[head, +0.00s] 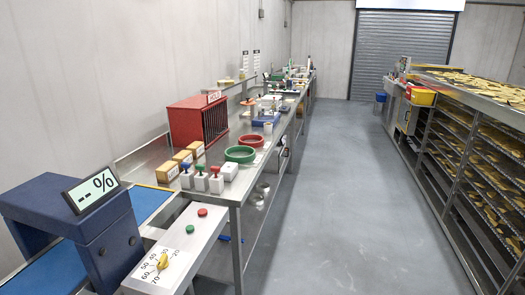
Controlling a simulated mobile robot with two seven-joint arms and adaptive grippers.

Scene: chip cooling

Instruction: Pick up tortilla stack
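I cannot make out a clear tortilla stack in the head view. Many flat yellow pieces (480,80) lie on top of the metal rack at the right, and more lie on its shelves. They look like chips or tortillas, but they are too small to tell. Neither of my grippers is in view.
A long steel table (222,190) runs along the left wall, bearing a red slotted box (199,122), a green ring (240,154) and yellow blocks (167,172). A blue machine (75,230) stands near left. The grey floor (325,200) between table and rack (452,195) is clear.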

